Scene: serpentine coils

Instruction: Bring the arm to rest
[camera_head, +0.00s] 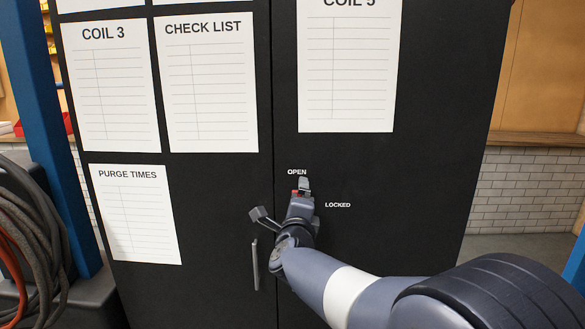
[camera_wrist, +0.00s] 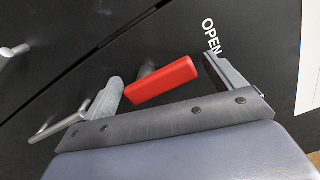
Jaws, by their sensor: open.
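My gripper (camera_head: 283,199) is open in front of the black cabinet doors (camera_head: 230,215), near the seam. A red lever handle (camera_wrist: 162,80) lies between its two spread fingers in the wrist view, with a gap at either side. A grey stub shows behind the red part. In the head view only a small red patch (camera_head: 294,193) of the handle shows, just below the word OPEN; my gripper hides the rest. The word LOCKED stands to the right of it. My arm reaches in from the lower right.
A vertical metal door handle (camera_head: 255,265) is just below left of my gripper; it also shows at left in the wrist view (camera_wrist: 58,124). Paper sheets (camera_head: 346,75) hang on the doors. A blue post (camera_head: 55,130) and coiled hoses (camera_head: 30,240) stand at left. Floor is open at right.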

